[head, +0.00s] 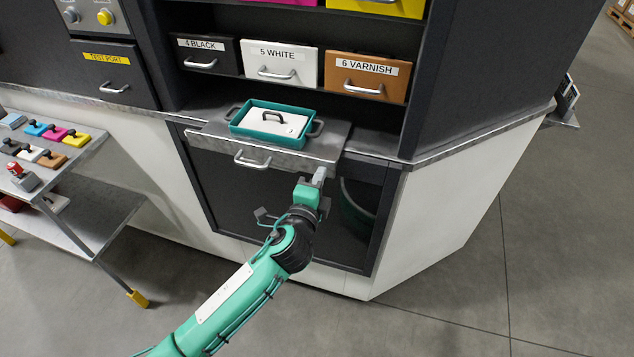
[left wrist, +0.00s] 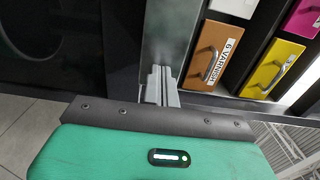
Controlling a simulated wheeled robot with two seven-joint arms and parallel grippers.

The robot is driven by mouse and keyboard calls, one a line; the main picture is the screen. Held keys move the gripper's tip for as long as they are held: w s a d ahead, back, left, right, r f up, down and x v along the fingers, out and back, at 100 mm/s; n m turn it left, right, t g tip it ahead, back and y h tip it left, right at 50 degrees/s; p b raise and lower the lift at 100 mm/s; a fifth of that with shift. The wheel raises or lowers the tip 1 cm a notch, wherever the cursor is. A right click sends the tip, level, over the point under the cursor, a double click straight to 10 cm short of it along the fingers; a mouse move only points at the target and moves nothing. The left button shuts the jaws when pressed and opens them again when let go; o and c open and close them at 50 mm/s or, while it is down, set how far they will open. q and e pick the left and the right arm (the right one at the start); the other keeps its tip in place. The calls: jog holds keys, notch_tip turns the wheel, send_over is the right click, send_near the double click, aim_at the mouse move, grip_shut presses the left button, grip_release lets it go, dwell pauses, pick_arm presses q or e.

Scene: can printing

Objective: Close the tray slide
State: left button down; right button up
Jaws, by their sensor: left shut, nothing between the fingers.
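The tray slide (head: 222,142) is a grey metal shelf that sticks out from the cabinet below the drawers, with a bar handle (head: 252,162) on its front. A teal tray (head: 238,126) with a white, black-handled block (head: 285,127) in it sits on the slide. My left gripper (head: 319,174) is shut and empty at the right part of the slide's front edge. In the left wrist view its fingers (left wrist: 160,84) overlap the end of the slide's metal (left wrist: 167,35); I cannot tell whether they touch. My right gripper is not in view.
Drawers for black (head: 207,64), white (head: 292,77) and varnish (head: 384,92) are shut above the slide. Below is a dark open bay (head: 240,195) with a round bin (head: 357,210). A cart (head: 97,210) with colored blocks stands left. Floor in front is clear.

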aim_at(334, 144)
pick_arm(q)
jog(key=b+x, duration=0.2)
jog(key=x, duration=1.1)
jog(key=shift+w+b, duration=0.15)
jog(key=shift+b, duration=0.25)
jog(key=shift+f, duration=0.1)
